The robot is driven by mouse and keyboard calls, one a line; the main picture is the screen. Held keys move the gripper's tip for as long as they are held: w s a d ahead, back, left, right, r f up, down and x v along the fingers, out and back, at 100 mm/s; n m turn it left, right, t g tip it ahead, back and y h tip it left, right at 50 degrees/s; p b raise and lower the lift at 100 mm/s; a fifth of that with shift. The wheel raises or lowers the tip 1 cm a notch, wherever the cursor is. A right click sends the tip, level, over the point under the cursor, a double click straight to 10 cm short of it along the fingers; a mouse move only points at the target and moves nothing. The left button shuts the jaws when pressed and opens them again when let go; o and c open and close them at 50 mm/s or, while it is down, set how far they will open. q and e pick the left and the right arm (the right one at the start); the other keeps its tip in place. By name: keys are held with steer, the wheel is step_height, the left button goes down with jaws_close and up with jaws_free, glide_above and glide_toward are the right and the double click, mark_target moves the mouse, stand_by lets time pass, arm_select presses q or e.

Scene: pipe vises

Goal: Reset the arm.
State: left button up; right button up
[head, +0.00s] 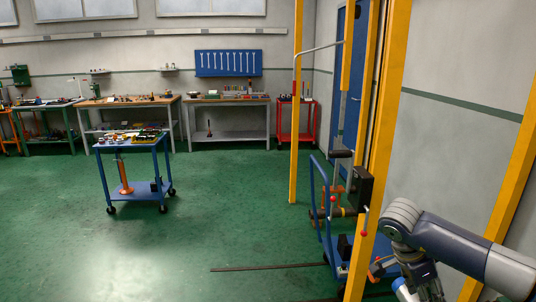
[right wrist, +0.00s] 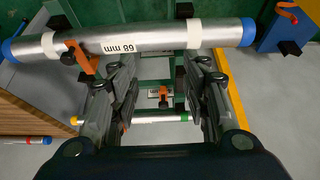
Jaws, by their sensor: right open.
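My right arm (head: 440,245) reaches in from the right edge in the head view and bends down at the lower right; its gripper is not clearly visible there. In the right wrist view my right gripper (right wrist: 160,85) is open, its two fingers spread apart with nothing held between them. A grey pipe (right wrist: 150,40) with blue ends and a "68 mm" label lies across the view just beyond the fingertips. My left arm and gripper are in neither view.
An orange clamp (right wrist: 80,57) is at the grey pipe. A thinner pipe (right wrist: 150,119) with yellow and green ends lies lower down. Yellow posts (head: 385,130) and a blue trolley (head: 325,215) stand close to my right arm. Green floor (head: 200,240) is open to the left.

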steer(key=w+a+f+m+t+y, duration=0.1)
steer(key=a+f+m+y, duration=0.55)
steer(key=a, duration=0.35)
steer(key=a+f+m+t+y, duration=0.2)
steer(key=a+f+m+y, duration=0.45)
steer(key=a, duration=0.45)
steer(key=w+a+f+m+t+y, duration=0.1)
steer(key=a+f+m+y, duration=0.55)
steer(key=a, duration=0.35)
steer(key=s+d+f+m+t+h, duration=0.4)
steer(key=d+f+m, duration=0.3)
steer(key=f+m, duration=0.4)
steer(key=s+d+f+m+t+h, duration=0.2)
steer(key=s+d+f+m+h, duration=0.4)
steer(key=f+m, duration=0.6)
steer(key=s+d+f+m+g+h, duration=0.2)
steer(key=s+d+f+m, duration=0.1)
steer(key=s+f, duration=0.6)
steer(key=s+d+f+m+g+h, duration=0.1)
steer(key=s+d+f+m+g, duration=0.2)
steer(key=s+f, duration=0.55)
steer(key=s+f+m+g+h, duration=0.1)
steer(key=s+m+g, duration=0.3)
steer(key=s, duration=1.7)
steer(key=shift+d+f, duration=0.3)
steer(key=shift+d, duration=0.05)
